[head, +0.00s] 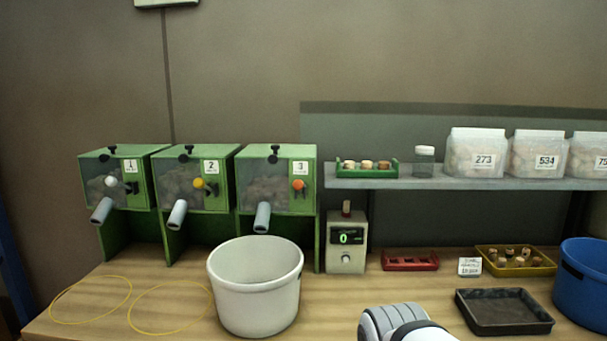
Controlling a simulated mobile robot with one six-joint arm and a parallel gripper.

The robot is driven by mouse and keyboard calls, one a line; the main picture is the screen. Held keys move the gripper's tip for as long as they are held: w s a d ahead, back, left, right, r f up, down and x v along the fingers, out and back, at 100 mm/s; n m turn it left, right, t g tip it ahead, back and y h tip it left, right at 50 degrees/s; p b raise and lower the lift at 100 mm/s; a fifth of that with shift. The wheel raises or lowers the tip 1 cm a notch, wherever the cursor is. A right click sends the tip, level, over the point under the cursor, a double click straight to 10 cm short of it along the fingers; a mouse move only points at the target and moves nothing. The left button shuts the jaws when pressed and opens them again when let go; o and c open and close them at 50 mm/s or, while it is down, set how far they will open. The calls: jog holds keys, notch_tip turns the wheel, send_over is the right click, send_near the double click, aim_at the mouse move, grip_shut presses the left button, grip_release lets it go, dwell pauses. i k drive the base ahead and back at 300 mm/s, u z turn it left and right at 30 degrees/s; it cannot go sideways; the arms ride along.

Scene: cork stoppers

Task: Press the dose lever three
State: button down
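Three green dispensers stand in a row on the bench at the left. The dispenser labelled 3 (275,163) is the rightmost, with a dark clear front. Its lever has an orange knob (298,185) at the right of the front, below the label. A grey spout (262,218) slopes down from it. The dispenser labelled 2 (195,167) has a yellow knob (199,184), and the dispenser labelled 1 (112,166) has a white knob (111,181). A white rounded part of my arm shows at the bottom edge. My gripper is not in view.
A large white bucket (255,300) stands in front of dispenser 3, below its spout. Two yellow rings (92,278) lie on the bench at left. A counter box (346,262) reading 0 stands right of the dispensers. A red rack (410,267) and black tray (503,329) lie further right.

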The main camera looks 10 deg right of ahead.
aim_at(298, 185)
jog(key=u, duration=0.05)
jog(key=i, duration=1)
jog(key=z, duration=0.05)
